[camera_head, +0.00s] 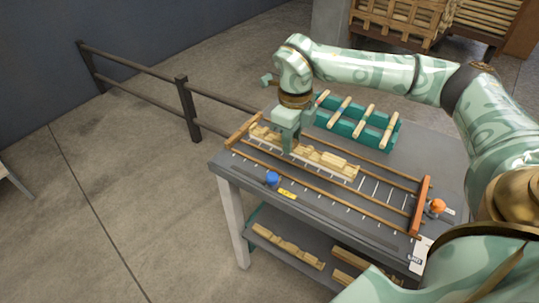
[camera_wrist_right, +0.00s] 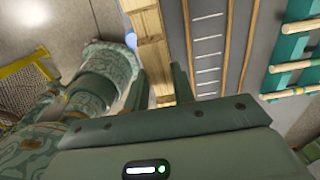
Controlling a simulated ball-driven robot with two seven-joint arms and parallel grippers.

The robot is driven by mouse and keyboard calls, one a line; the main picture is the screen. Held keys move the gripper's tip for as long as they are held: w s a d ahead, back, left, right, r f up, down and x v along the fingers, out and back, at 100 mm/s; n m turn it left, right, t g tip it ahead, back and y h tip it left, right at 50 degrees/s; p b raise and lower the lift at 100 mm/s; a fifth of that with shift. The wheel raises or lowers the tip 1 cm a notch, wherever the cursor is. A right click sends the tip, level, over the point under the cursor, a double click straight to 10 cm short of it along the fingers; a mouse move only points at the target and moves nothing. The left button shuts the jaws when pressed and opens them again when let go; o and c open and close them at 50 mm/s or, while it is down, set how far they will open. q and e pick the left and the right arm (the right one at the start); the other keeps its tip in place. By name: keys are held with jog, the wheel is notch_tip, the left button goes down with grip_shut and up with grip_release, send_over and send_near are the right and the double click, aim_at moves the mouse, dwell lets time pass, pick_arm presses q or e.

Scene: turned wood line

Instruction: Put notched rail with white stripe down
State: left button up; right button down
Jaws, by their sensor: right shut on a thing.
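The notched rail (camera_head: 328,161) is a long pale wooden piece with notches and a white stripe along its lower side. In the head view it lies lengthwise over the slatted frame on the grey table; I cannot tell whether it touches the frame. My right gripper (camera_head: 289,149) comes down on it left of its middle and is shut on it. In the right wrist view the rail (camera_wrist_right: 152,45) runs up from between the fingers, and part of it is hidden by the gripper body. My left gripper is in neither view.
The frame has long wooden bars and a reddish-brown end piece (camera_head: 421,206). A teal rack (camera_head: 352,129) with wooden rods stands behind. A blue knob (camera_head: 272,179), a yellow label (camera_head: 287,194) and an orange knob (camera_head: 438,206) sit near the frame. More notched pieces (camera_head: 288,245) lie on the lower shelf.

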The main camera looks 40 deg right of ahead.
jog(key=w+f+b, duration=0.1)
jog(key=w+f, duration=0.1)
jog(key=w, duration=0.1)
jog(key=w+f+b, duration=0.1)
jog(key=w+f, duration=0.2)
jog(key=w+f+b, duration=0.2)
jog(key=w+f, duration=0.1)
jog(key=shift+w+a, duration=0.1)
jog(key=shift+w, duration=0.15)
notch_tip(320, 180, down, 4)
jog(key=shift+r+b, duration=0.25)
jog(key=shift+b, duration=0.5)
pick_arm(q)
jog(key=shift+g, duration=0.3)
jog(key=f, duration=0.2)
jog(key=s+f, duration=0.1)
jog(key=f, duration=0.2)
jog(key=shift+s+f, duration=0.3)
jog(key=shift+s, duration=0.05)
pick_arm(e)
jog(key=shift+r, duration=0.2)
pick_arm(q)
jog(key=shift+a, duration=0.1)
pick_arm(e)
jog(key=c, duration=1.2)
grip_release()
jog(key=shift+f, duration=0.1)
jog(key=shift+o, duration=0.2)
